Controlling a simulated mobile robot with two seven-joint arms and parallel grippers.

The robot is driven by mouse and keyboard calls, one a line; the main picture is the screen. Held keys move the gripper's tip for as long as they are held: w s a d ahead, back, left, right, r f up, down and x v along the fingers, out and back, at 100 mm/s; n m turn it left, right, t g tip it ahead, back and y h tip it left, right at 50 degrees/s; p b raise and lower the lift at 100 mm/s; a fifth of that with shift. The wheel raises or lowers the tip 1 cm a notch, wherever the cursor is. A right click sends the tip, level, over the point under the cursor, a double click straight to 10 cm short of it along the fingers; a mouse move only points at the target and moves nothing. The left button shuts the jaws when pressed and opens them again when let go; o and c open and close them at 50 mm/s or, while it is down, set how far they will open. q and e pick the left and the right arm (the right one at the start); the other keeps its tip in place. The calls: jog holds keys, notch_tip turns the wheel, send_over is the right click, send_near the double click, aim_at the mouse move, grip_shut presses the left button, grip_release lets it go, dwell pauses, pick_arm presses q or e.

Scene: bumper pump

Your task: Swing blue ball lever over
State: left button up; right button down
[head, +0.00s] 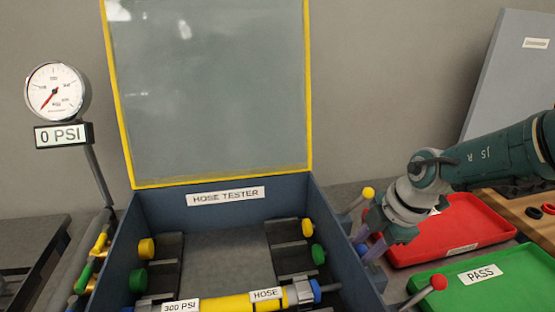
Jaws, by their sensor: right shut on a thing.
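The blue ball (361,248) of a lever shows in the head view just outside the right wall of the hose tester box. Its rod is mostly hidden. My right gripper (371,247) reaches in from the right and points down at the blue ball. It is shut on the blue ball lever; the fingers cover part of it. My left gripper is not in view.
A yellow ball lever (368,193) stands just behind my gripper, and a red ball lever (438,283) in front. A red tray (480,215) and green PASS tray (510,265) lie to the right. The hose tester box (225,205) has its clear lid (210,95) raised. The gauge display (63,135) reads 0 PSI.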

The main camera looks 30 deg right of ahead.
jog(key=shift+a+f, duration=0.1)
jog(key=shift+f, duration=0.1)
dwell(0.6)
jog(key=c, duration=0.5)
grip_release()
jog(key=shift+c, duration=0.2)
jog(key=shift+r, duration=0.15)
jog(key=a+p+v, duration=0.1)
jog(key=p+v, duration=0.8)
jog(key=p, duration=0.3)
jog(key=shift+d+r, duration=0.35)
jog(key=shift+r, duration=0.05)
jog(key=shift+a, duration=0.1)
